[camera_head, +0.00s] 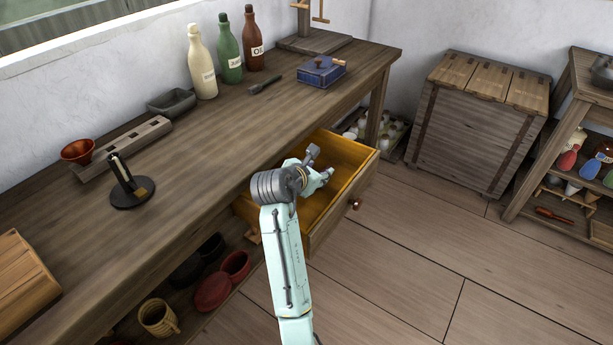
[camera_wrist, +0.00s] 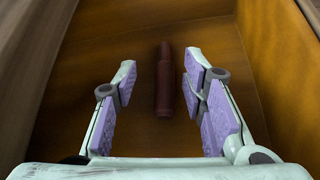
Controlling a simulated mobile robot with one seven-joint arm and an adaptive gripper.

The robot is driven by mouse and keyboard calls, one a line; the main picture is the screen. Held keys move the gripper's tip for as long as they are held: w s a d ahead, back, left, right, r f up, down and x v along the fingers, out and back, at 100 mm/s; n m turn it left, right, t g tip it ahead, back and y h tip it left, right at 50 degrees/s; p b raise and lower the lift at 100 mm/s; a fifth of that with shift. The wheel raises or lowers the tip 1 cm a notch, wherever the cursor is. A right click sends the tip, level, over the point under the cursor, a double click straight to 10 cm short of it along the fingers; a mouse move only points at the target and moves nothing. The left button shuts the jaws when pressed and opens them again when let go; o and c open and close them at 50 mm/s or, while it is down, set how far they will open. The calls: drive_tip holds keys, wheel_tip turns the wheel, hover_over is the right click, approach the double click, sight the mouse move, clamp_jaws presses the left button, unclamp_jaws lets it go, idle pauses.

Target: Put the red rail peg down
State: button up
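The red rail peg (camera_wrist: 165,82), a dark red cylinder with a narrower end, lies on the wooden floor of the open drawer in the wrist view. My gripper (camera_head: 321,165) is over the drawer (camera_head: 340,212) in the head view. In the wrist view my gripper (camera_wrist: 160,90) is open, with one finger on each side of the peg and a clear gap to both. Nothing is held between the pads. The peg is not visible in the head view, where my arm and gripper cover part of the drawer.
The drawer's walls surround the gripper closely. On the bench (camera_head: 215,150) stand several bottles, a blue box (camera_head: 321,71), a grey tray (camera_head: 171,102), a slotted wooden rail (camera_head: 125,148) and a black stand (camera_head: 131,190). Open floor (camera_head: 410,260) lies to the right.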

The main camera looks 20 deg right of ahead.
drive_tip(key=v, duration=1.1)
drive_tip(key=shift+s+a, duration=0.25)
drive_tip(key=shift+s, duration=0.05)
drive_tip(key=shift+r, duration=0.2)
